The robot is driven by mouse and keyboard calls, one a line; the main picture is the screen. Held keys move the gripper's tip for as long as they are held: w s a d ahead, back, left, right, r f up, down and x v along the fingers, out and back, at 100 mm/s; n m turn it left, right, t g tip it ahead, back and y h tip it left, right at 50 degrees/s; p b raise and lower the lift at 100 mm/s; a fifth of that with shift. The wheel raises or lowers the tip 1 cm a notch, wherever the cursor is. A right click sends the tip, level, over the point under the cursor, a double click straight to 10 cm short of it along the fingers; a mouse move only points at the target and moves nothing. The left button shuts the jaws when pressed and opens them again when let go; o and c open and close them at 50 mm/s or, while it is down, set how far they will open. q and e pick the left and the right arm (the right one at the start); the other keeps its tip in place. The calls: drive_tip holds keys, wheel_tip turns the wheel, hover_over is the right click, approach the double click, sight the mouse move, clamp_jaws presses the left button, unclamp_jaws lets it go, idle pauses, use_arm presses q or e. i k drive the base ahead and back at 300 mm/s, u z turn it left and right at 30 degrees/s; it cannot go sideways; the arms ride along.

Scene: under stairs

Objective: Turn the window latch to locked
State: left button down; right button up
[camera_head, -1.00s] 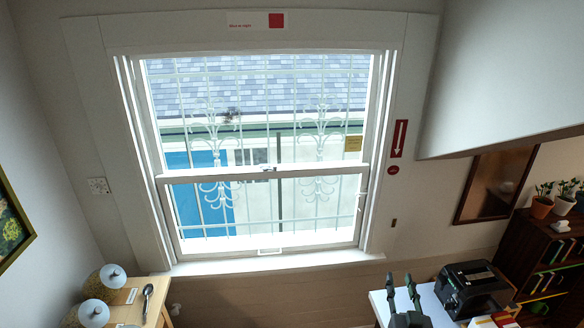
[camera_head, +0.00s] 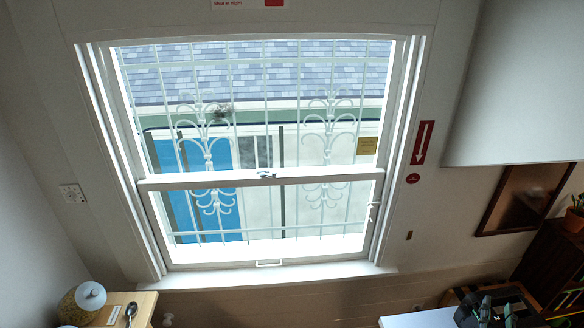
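The window (camera_head: 262,180) fills the middle of the view, with a white frame and a horizontal rail across it. A small latch (camera_head: 267,174) sits on the middle of that rail; it is too small to tell which way it is turned. A small white lever (camera_head: 373,211) also shows on the right side of the lower sash. My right gripper (camera_head: 496,313) is at the bottom edge right of centre, well below and right of the window. Its two dark fingers stand apart with nothing seen between them. My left gripper is not in view.
A red down-arrow sign (camera_head: 423,142) is on the wall right of the window. A wooden table (camera_head: 140,308) with a lidded jar (camera_head: 82,302) and a spoon stands at lower left. A white table (camera_head: 415,319) is at lower right. A sloped ceiling block (camera_head: 515,90) overhangs at upper right.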

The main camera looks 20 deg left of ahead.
sight(263, 174)
drive_tip(key=u, duration=0.15)
drive_tip(key=i, duration=0.65)
drive_tip(key=u, duration=1.1)
drive_tip(key=i, duration=0.5)
drive_tip(key=u, duration=0.55)
